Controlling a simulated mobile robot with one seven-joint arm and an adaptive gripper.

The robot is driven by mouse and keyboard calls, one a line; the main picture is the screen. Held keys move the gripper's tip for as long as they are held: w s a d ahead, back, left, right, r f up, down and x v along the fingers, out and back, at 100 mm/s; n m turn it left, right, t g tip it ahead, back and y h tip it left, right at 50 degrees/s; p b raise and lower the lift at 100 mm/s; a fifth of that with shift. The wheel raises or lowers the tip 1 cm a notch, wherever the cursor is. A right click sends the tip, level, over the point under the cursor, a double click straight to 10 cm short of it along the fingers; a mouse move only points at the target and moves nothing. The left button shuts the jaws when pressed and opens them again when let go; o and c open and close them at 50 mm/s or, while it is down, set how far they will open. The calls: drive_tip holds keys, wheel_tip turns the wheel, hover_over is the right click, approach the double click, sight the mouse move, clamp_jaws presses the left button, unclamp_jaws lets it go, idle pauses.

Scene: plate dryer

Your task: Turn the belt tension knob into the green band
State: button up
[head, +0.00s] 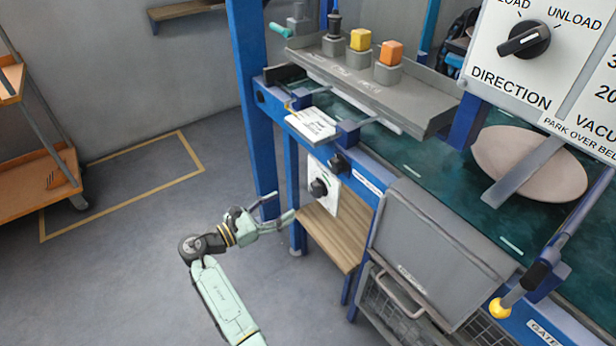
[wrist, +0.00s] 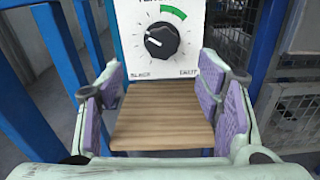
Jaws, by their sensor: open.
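The belt tension knob (wrist: 162,41) is black and round, on a white dial plate (wrist: 135,60) straight ahead in the wrist view. Its white pointer mark points to the upper left. The green band (wrist: 173,13) is an arc above and right of the knob, so the mark is outside it. In the head view the knob (head: 319,187) sits on its plate below the blue machine rail. My gripper (head: 284,206) is open and empty, left of the plate and apart from the knob. In the wrist view my gripper (wrist: 162,85) has its purple-padded fingers spread wide below the dial.
A wooden shelf (head: 330,235) lies just below the dial. Blue posts (head: 252,110) stand left of the plate. Another dark knob (head: 337,163) sits above it. A grey cover (head: 420,245) and wire basket (head: 400,305) are to the right. Floor left of my arm is clear.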

sight(313, 190)
drive_tip(key=p+x, duration=0.1)
drive_tip(key=x, duration=0.9)
drive_tip(key=shift+w+d+p, duration=0.1)
drive_tip(key=shift+d+p, duration=0.3)
drive_tip(key=c, duration=1.1)
